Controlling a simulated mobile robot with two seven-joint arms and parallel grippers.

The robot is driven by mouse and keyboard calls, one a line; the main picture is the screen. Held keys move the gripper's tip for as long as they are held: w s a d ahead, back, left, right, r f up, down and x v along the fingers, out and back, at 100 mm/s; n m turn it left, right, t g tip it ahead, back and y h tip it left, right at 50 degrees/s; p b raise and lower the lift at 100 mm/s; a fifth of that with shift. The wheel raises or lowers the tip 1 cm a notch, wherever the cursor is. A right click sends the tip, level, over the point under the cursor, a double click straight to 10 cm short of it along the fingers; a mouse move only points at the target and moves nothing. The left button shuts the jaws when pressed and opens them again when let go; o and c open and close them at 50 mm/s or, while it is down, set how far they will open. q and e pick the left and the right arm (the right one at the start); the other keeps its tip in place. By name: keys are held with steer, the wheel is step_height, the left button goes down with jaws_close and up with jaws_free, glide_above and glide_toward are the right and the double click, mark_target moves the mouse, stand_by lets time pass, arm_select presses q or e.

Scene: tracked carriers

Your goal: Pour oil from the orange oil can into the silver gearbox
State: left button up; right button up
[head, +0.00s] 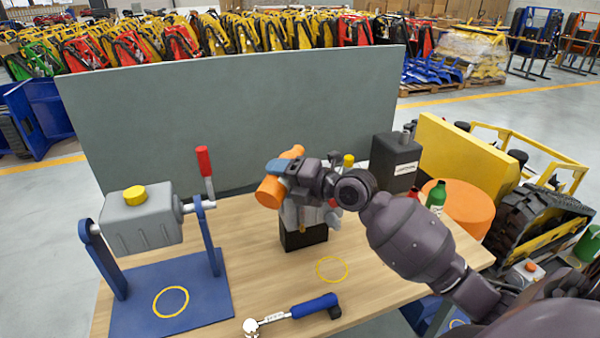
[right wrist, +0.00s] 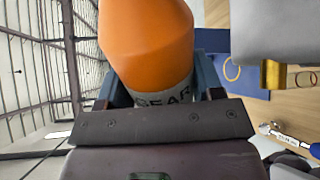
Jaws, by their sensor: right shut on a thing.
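The silver gearbox (head: 150,225) hangs between the posts of a blue stand (head: 120,300) at the left of the table. It has a yellow cap (head: 134,195) on top and a red-handled crank (head: 204,162) at its right. It also shows in the right wrist view (right wrist: 280,30), at the upper right. My right gripper (head: 282,170) is shut on the orange oil can (head: 270,192), which is tilted in the air, right of the gearbox and apart from it. In the right wrist view the can (right wrist: 148,35) sits between the fingers. Its spout cannot be made out. My left gripper is out of view.
A dark tool holder (head: 303,238) stands behind my right gripper. A blue-handled wrench (head: 315,305) lies at the front. A yellow ring (head: 332,269) marks the table. A black canister (head: 395,163) and green bottle (head: 436,196) are at the right. A grey panel (head: 240,115) closes the back.

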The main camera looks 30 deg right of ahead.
steer(key=shift+a, duration=0.15)
stand_by(0.5)
stand_by(0.4)
steer(key=shift+f, duration=0.1)
stand_by(0.3)
steer(key=shift+m, duration=0.3)
